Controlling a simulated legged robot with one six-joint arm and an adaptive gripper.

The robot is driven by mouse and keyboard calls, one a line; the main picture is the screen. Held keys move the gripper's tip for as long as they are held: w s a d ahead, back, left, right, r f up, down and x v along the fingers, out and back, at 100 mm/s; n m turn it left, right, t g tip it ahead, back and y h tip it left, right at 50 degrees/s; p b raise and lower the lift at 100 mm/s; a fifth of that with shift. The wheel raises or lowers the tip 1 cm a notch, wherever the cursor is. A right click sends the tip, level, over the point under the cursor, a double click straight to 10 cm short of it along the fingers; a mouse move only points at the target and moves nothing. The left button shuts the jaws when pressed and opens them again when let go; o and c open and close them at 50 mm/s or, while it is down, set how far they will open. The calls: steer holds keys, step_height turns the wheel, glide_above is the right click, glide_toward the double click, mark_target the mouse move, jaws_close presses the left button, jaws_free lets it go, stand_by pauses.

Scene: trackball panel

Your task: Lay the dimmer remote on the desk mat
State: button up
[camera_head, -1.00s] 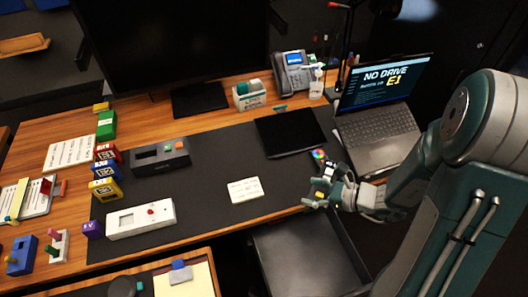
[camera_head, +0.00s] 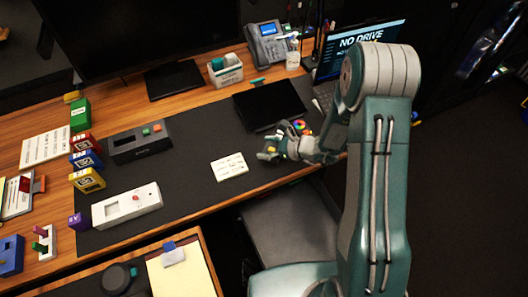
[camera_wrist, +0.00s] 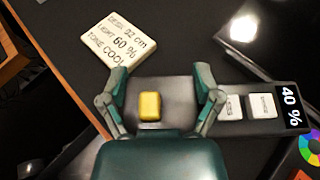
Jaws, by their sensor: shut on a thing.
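The dimmer remote (camera_wrist: 182,100) is a dark bar with a yellow button, two pale buttons and a display reading 40 %. My gripper (camera_wrist: 160,92) is shut across it near the yellow button, with one finger on each side. In the head view my gripper (camera_head: 281,147) is over the right part of the dark desk mat (camera_head: 190,188), right of the white note card. The remote is mostly hidden by the fingers there. I cannot tell whether the remote touches the mat.
The note card (camera_head: 229,166) lies on the mat. A black tablet (camera_head: 270,104) lies behind my gripper, with a colour wheel (camera_head: 302,126) close by and a laptop (camera_head: 355,45) beyond. A white device (camera_head: 127,205) and a dark box (camera_head: 139,143) are at left. Mat around the card is clear.

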steer(key=shift+w+a+f, duration=0.15)
steer(key=shift+w+f, duration=0.1)
steer(key=shift+f, duration=0.05)
steer(key=shift+w+a+f, duration=0.15)
steer(key=shift+f, duration=1.7)
steer(key=shift+c, duration=0.3)
steer(key=o, duration=1)
steer(key=shift+o, duration=0.2)
